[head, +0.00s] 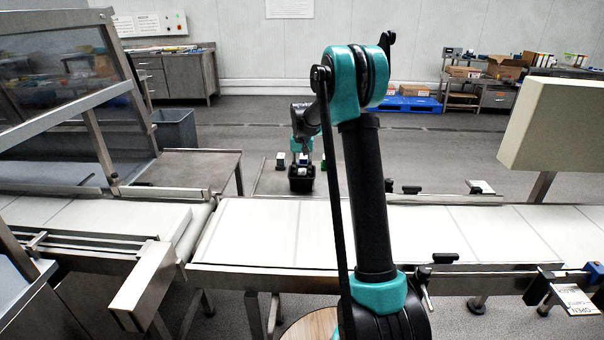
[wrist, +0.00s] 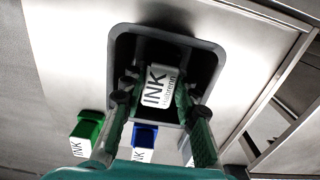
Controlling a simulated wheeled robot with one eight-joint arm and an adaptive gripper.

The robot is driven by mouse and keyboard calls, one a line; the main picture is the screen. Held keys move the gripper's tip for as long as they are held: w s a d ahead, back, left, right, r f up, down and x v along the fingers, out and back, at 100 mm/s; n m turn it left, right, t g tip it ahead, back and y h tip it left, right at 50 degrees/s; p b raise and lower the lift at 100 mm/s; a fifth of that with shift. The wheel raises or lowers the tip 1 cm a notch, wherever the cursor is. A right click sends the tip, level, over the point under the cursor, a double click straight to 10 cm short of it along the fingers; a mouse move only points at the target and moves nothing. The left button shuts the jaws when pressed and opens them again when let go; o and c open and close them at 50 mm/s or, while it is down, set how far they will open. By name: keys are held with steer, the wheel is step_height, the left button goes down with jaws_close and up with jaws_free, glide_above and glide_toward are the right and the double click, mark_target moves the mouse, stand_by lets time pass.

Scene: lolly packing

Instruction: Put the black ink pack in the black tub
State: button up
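The black tub (wrist: 122,49) is open-topped with rounded corners. In the head view the tub (head: 301,184) stands on a low table beyond the conveyor. An ink pack with a white INK label (wrist: 160,86) is between the fingers of my gripper (wrist: 155,92), over the tub's opening. I take it as the black ink pack; its body is mostly hidden by shadow. The fingers appear closed on its sides. Whether its base touches the tub floor cannot be told. In the head view my gripper (head: 302,157) points down at the tub.
A green ink pack (wrist: 87,127) and a blue ink pack (wrist: 145,135) stand outside the tub on the gripper's near side. A greyish pack (wrist: 186,151) is partly hidden by the right finger. The white conveyor (head: 265,235) lies between my body and the tub.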

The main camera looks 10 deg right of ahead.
mark_target(302, 172)
steer(key=shift+o, duration=0.4)
step_height(302, 172, up, 12)
steer(key=shift+r, duration=0.15)
stand_by(0.3)
